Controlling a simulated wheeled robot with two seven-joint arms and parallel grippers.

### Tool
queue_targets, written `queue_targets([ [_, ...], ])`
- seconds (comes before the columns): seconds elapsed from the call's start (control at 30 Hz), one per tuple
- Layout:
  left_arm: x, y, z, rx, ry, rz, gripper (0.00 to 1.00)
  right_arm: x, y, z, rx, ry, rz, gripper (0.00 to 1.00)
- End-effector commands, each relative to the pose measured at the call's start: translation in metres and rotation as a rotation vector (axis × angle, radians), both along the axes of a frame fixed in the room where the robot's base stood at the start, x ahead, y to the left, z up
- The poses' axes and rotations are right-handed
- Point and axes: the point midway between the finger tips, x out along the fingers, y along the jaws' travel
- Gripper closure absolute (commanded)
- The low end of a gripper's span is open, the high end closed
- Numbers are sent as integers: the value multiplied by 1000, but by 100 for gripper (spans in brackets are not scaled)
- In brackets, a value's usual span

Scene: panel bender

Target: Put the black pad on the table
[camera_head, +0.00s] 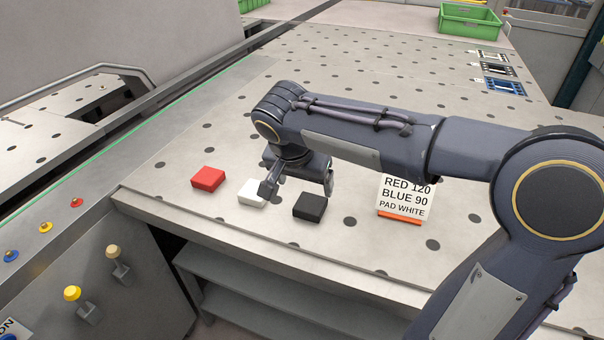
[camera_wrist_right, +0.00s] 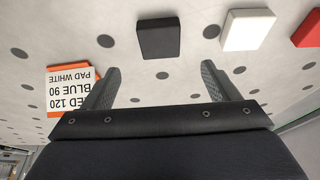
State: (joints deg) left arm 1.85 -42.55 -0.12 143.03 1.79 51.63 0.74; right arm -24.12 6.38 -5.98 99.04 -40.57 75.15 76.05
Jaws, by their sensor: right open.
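The black pad (camera_head: 310,207) lies flat on the perforated table (camera_head: 250,238), between the white pad and the sign. It also shows in the right wrist view (camera_wrist_right: 159,38), ahead of the fingertips and apart from them. My right gripper (camera_head: 297,190) is open and empty above the table, close to the black pad. In the head view one finger partly covers the white pad (camera_head: 250,195). In the right wrist view the two fingers (camera_wrist_right: 160,78) are spread wide with nothing between them. My left gripper is not in view.
A red pad (camera_head: 209,179) lies left of the white pad. A sign (camera_head: 405,198) reading "RED 120, BLUE 90, PAD WHITE" stands right of the black pad. Green bins (camera_head: 470,20) and slotted plates (camera_head: 502,78) are farther back. Knobs and buttons (camera_head: 73,293) sit at the lower left.

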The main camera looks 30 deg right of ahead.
Motion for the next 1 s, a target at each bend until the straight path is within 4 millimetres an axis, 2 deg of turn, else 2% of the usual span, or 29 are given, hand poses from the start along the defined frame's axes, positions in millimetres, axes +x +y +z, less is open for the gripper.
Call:
queue_targets([
  [0.13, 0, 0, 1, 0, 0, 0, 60, -4, 6, 18, 0, -1, 0, 19],
  [0.37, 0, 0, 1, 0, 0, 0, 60, -12, 5, 22, 12, 7, 18, 19],
  [0.47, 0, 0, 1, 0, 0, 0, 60, -37, -3, 12, 75, 34, 104, 19],
  [0.57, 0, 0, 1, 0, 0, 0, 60, -80, -8, -8, 181, 47, 266, 19],
  [0.6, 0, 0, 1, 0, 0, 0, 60, -99, -6, -16, 224, 36, 340, 19],
  [0.73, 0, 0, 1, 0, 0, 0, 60, -152, 9, -42, 318, -56, 555, 19],
  [0.8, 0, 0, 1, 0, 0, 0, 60, -171, 19, -53, 335, -118, 641, 19],
  [0.9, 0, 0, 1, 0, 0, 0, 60, -188, 31, -66, 336, -192, 724, 19],
  [1.0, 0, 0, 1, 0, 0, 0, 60, -196, 38, -73, 326, -235, 767, 19],
])
